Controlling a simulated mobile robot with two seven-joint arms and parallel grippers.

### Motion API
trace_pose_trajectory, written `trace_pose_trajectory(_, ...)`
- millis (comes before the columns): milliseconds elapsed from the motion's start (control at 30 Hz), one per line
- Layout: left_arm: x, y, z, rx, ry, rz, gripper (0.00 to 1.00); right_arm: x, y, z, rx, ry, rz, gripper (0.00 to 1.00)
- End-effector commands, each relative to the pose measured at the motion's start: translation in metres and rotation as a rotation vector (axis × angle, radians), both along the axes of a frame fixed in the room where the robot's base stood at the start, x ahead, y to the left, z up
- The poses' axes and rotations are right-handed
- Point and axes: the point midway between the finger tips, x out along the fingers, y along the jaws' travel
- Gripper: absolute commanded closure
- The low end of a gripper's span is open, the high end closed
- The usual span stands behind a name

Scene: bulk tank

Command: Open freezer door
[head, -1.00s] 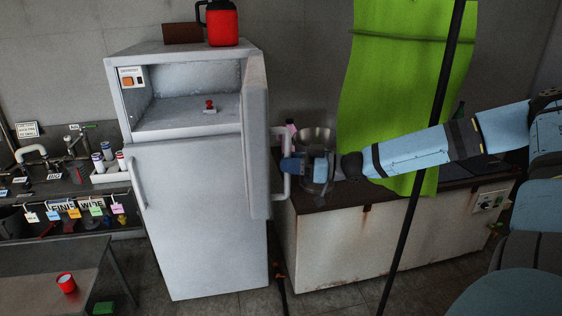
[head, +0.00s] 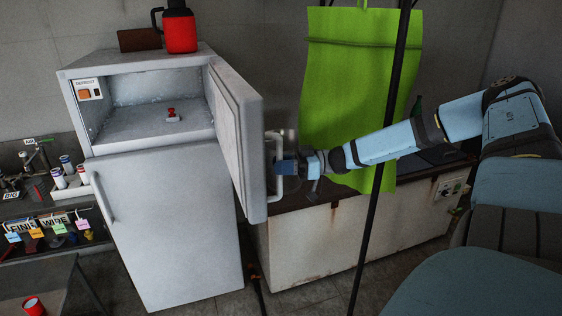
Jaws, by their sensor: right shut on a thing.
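The upper freezer door (head: 238,140) of the white fridge (head: 170,226) stands open, swung out to the right on its hinge side. The freezer compartment (head: 152,92) is exposed, with frosty walls and a small red-topped item (head: 173,115) on its floor. My right gripper (head: 279,168) is at the door's right edge, shut on the white door handle (head: 276,185). The gripper's fingertips are partly hidden by the handle and door edge. The lower fridge door is closed. My left gripper is not in view.
A red jug (head: 180,32) and a brown box (head: 139,39) sit on top of the fridge. A low counter (head: 330,232) stands to the right, behind my right arm. A dark pole (head: 378,150) and a green cloth (head: 345,75) stand near the arm. A red mug (head: 33,306) is at lower left.

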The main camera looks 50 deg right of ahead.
Motion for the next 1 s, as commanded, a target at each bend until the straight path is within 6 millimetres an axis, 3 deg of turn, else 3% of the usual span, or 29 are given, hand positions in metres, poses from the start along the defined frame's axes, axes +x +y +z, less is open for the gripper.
trace_pose_trajectory(100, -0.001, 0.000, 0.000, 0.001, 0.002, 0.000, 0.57, 0.004, -0.002, 0.007, 0.001, -0.009, -0.007, 1.00)
trace_pose_trajectory(133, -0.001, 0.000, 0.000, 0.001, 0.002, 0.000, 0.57, 0.004, -0.002, 0.007, 0.001, -0.009, -0.007, 0.76)
trace_pose_trajectory(233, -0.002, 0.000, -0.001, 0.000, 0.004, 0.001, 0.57, 0.003, -0.002, 0.006, 0.000, -0.007, -0.005, 0.57)
trace_pose_trajectory(667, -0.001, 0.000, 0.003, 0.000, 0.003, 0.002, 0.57, -0.005, -0.008, 0.002, -0.001, 0.001, -0.001, 0.57)
trace_pose_trajectory(1000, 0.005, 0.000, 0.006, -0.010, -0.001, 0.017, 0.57, -0.047, -0.057, 0.001, -0.004, -0.002, -0.003, 0.57)
